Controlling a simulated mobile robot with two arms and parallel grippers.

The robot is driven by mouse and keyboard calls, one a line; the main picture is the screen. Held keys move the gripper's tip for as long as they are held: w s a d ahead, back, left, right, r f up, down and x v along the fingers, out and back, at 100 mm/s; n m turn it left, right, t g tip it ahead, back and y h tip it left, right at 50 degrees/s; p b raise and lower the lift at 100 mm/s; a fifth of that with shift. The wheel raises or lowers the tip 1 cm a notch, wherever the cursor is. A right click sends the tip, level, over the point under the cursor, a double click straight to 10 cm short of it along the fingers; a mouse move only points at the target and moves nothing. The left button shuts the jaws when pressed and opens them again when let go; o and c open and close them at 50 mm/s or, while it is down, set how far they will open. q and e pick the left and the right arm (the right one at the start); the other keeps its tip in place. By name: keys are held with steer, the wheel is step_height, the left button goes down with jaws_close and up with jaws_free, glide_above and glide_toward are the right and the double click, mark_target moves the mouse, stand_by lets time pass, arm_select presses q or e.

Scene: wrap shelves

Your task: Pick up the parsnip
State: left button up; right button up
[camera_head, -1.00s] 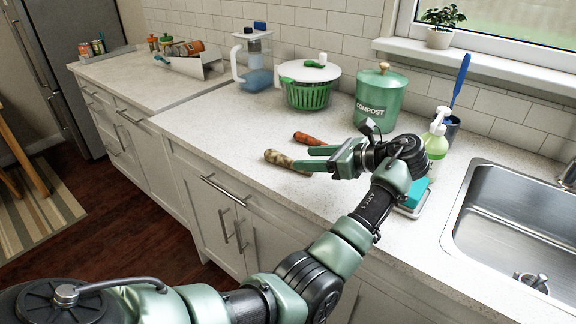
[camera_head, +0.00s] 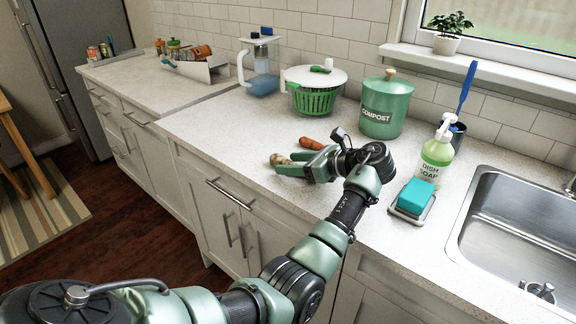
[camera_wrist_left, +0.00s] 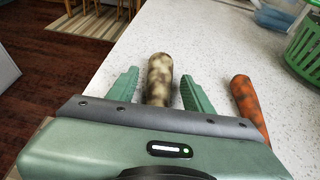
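The parsnip (camera_wrist_left: 158,80) is a mottled tan and brown root lying on the counter. In the left wrist view it lies between the two green fingers of my left gripper (camera_wrist_left: 157,92), with gaps on both sides. Its near end is hidden by the gripper body. In the head view only the parsnip's blunt end (camera_head: 277,159) shows past the fingers of my left gripper (camera_head: 288,163). The gripper is open, low at the counter. My right gripper is not in view.
An orange carrot (camera_head: 312,143) lies close beside the parsnip; it also shows in the wrist view (camera_wrist_left: 248,103). Behind are a salad spinner (camera_head: 315,90) and a compost bin (camera_head: 385,105). Dish soap (camera_head: 436,160) and a sponge (camera_head: 415,195) stand right of the arm.

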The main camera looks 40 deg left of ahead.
arm_select(q)
jaws_close()
steer(key=shift+r, duration=0.1)
